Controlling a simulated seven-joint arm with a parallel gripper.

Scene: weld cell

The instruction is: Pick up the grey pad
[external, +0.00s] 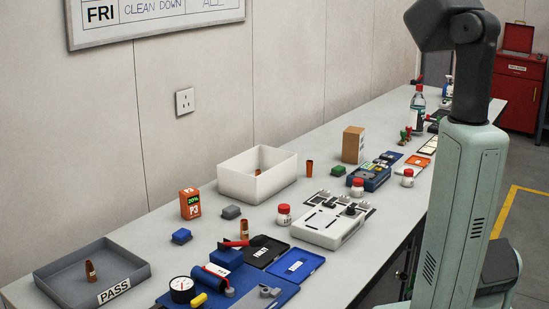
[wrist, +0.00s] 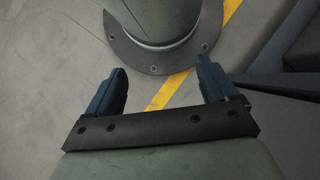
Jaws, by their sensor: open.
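In the external view my gripper is out of frame.
A white open bin (external: 257,191) stands behind the grey pad to the right. A grey PASS tray (external: 60,283) is at the front left. A white fixture (external: 327,222) and a blue mat with a gauge (external: 181,290) lie nearby. The bench around the pad is partly clear.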

